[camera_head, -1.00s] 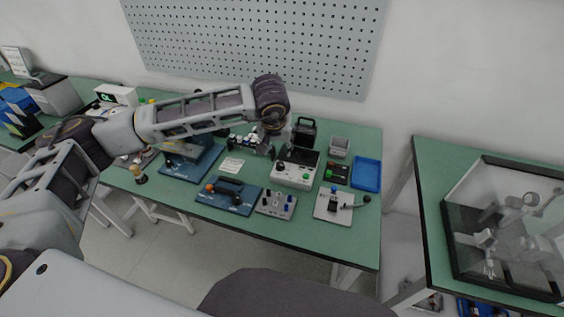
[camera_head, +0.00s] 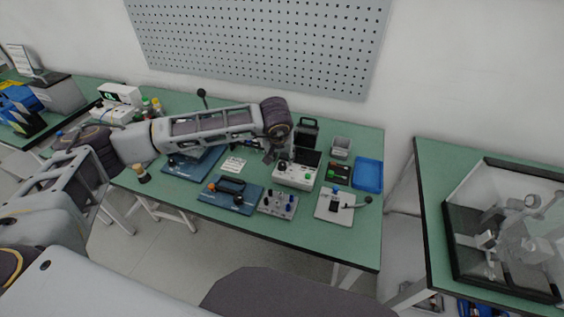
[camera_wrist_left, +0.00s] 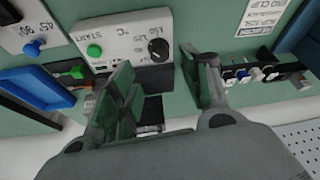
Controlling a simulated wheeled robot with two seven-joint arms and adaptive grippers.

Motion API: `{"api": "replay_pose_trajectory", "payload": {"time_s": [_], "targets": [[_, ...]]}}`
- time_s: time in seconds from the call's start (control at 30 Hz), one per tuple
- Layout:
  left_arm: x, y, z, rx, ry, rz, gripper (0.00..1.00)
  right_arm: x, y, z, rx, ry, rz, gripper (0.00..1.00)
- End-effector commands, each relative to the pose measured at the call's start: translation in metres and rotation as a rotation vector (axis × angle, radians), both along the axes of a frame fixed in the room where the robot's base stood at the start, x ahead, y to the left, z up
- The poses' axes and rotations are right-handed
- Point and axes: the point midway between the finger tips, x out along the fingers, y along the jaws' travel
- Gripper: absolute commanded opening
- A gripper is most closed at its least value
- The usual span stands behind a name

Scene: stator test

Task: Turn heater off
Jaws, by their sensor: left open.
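The heater appears to be the white box (camera_head: 295,174) with a green button and a black knob, near the middle of the green table. In the left wrist view its white panel (camera_wrist_left: 122,38) carries a green START button (camera_wrist_left: 94,50), a black knob (camera_wrist_left: 159,47) and a "°C" mark. My left gripper (camera_head: 270,156) hangs beside the box's left end, partly hidden under my forearm. In the left wrist view the open, empty gripper (camera_wrist_left: 163,85) has its fingers spread apart, with the knob beyond the gap. Contact with the knob cannot be told.
A blue tray (camera_head: 367,175) and a grey bin (camera_head: 341,147) stand to the right of the box. A black connector strip (camera_wrist_left: 262,75) lies right of the gripper.

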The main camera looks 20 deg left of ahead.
Motion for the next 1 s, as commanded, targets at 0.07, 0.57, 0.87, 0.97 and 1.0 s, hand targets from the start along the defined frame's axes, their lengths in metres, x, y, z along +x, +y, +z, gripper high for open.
{"api": "replay_pose_trajectory", "payload": {"time_s": [0.07,0.57,0.87,0.97,1.0], "targets": [[0.004,0.0,-0.01,0.0,0.001,0.0,0.48,-0.001,0.002,0.001,0.002,0.0,-0.001,0.4],[0.024,0.003,-0.059,-0.001,0.0,0.0,0.48,-0.011,0.017,0.004,0.018,0.013,-0.002,0.4],[0.026,0.004,-0.064,-0.001,-0.001,0.0,0.48,-0.01,0.01,0.005,0.011,0.012,0.0,0.4],[0.026,0.004,-0.064,0.0,-0.001,0.0,0.48,-0.008,0.009,0.005,0.009,0.009,0.0,0.4],[0.026,0.004,-0.064,-0.001,-0.001,0.0,0.45,-0.006,0.009,0.005,0.009,0.008,0.0,0.4]]}}
